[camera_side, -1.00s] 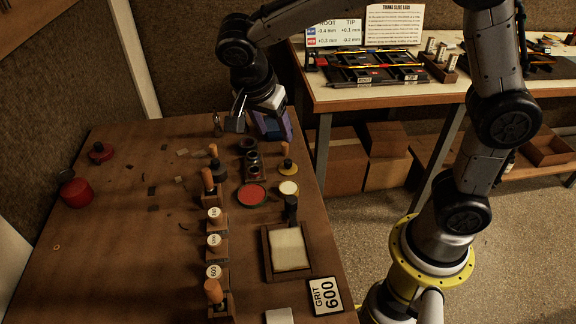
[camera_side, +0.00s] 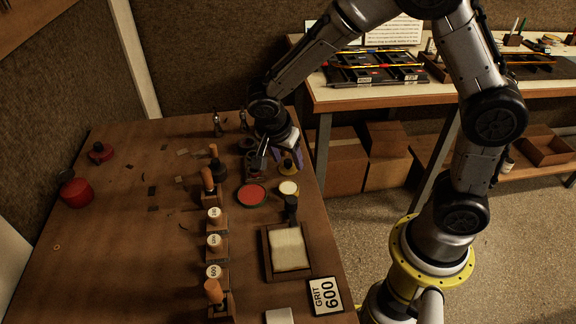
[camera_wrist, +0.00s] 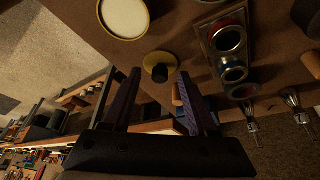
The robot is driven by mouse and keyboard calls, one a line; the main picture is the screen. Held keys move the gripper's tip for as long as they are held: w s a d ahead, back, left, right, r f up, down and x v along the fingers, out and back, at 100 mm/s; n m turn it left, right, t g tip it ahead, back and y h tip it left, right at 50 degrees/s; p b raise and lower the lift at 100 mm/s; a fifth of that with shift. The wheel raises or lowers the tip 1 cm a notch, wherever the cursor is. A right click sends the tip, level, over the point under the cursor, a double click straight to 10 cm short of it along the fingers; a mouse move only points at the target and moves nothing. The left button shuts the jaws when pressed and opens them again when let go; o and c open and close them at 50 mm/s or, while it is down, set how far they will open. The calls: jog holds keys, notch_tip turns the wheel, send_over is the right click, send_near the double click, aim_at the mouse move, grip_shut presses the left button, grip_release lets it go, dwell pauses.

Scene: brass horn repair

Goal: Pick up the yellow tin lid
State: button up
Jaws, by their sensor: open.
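A round yellow piece with a dark centre, which looks like the yellow tin lid (camera_wrist: 150,61), lies between and just beyond my fingertips in the wrist view. In the side view the yellow lid (camera_side: 288,169) shows partly behind my gripper, near the right edge of the brown bench. My gripper (camera_side: 259,161) is above the bench, just left of the lid there. In the wrist view my gripper (camera_wrist: 158,73) has its two purple-grey fingers apart with nothing held between them. I cannot tell the exact height above the lid.
A cream-topped round tin (camera_side: 288,188) and a red-filled tin (camera_side: 251,194) stand close in front. A holder with dark rings (camera_wrist: 230,55) is beside the lid in the wrist view. Wooden-handled tools (camera_side: 208,181) stand to the left.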

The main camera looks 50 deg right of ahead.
grip_shut()
jog(key=shift+r, duration=0.15)
dwell(0.4)
